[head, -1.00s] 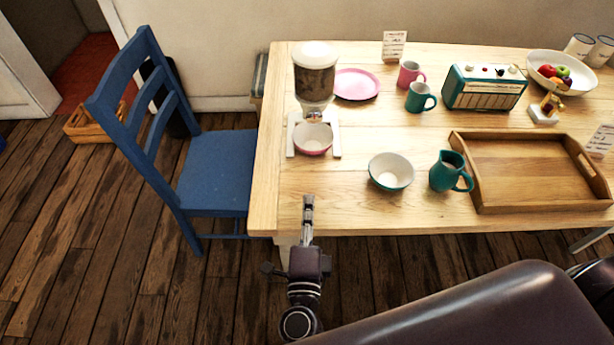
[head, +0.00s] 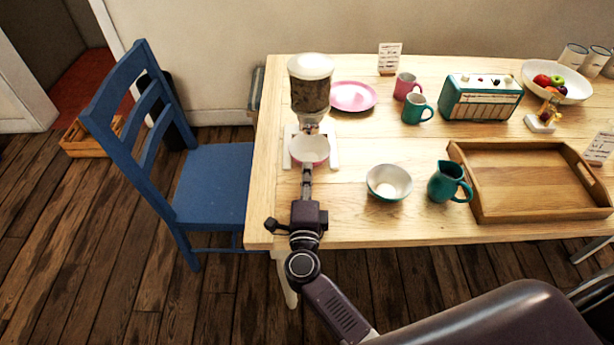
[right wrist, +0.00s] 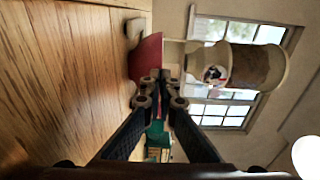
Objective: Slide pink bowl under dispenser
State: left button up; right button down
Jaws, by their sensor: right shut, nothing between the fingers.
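The pink bowl (head: 310,150), pale inside, stands upright on the dispenser's white base, below the spout. The dispenser (head: 310,93) has a white lid and a dark-filled clear hopper. My right gripper (head: 307,168) is shut and empty, its fingertips at the near side of the bowl. In the right wrist view the shut fingertips (right wrist: 160,76) are right at the bowl's pink wall (right wrist: 147,58); I cannot tell whether they touch it. The dispenser (right wrist: 240,66) shows beyond, to the right. My left gripper is not in view.
A pink plate (head: 353,96), mugs and a radio (head: 481,98) are behind. A blue chair (head: 212,185) is at the left.

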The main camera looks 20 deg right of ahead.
jog(key=shift+x, duration=1.2)
jog(key=shift+w+d, duration=0.1)
jog(key=shift+w, duration=0.25)
jog(key=shift+s, duration=0.15)
